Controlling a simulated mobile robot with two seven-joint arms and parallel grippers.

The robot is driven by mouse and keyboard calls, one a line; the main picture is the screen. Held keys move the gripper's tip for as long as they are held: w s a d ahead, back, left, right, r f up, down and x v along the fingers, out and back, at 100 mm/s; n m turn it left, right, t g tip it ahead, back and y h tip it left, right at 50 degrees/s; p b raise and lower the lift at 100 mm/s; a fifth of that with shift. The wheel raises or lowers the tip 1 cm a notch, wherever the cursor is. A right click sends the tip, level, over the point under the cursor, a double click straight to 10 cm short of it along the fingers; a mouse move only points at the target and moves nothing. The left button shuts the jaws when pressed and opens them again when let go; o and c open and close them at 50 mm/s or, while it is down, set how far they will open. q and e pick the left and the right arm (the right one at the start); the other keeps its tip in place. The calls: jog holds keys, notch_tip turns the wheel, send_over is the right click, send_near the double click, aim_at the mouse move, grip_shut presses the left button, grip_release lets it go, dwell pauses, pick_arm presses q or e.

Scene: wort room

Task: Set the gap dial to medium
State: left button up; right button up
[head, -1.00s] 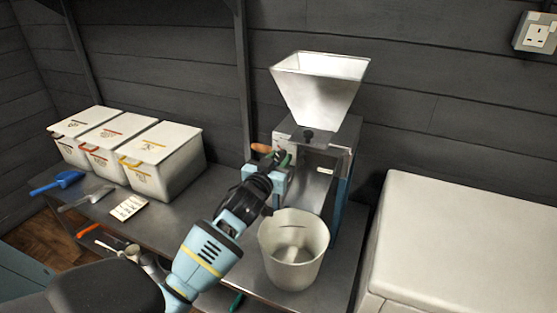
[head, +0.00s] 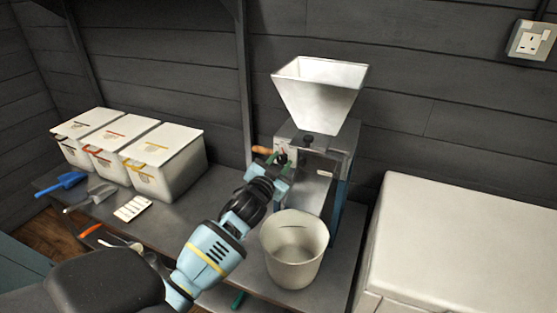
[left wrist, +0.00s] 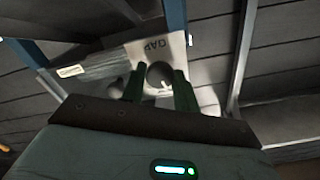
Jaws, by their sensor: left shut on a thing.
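The grain mill (head: 345,140) stands on the bench against the wall, with a white hopper (head: 320,90) on top. Its gap dial (left wrist: 159,73) is a dark round knob on a pale plate marked "GAP" in the left wrist view. My left gripper (left wrist: 160,80) is shut on the dial, with one green finger on each side of it. In the head view my left gripper (head: 283,160) is at the mill's upper left front and hides most of the dial. The dial's setting cannot be read. My right gripper is not in view.
A white bucket (head: 294,262) stands in front of the mill, close to my left arm. An orange-brown handle (head: 262,150) sticks out left of the mill. Lidded bins (head: 165,165), scoops (head: 70,181) and a white card (head: 134,208) are to the left. A white chest (head: 460,240) is at right.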

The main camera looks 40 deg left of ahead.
pick_arm(q)
jog(key=shift+m+p, duration=0.45)
jog(key=shift+m, duration=1.25)
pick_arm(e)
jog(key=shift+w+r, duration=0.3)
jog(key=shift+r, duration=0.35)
pick_arm(q)
jog(key=o, duration=1)
jog(key=shift+c, duration=0.2)
jog(key=shift+s, duration=0.1)
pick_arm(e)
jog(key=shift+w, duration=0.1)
pick_arm(q)
jog(key=v, duration=0.7)
jog(key=shift+s, duration=0.35)
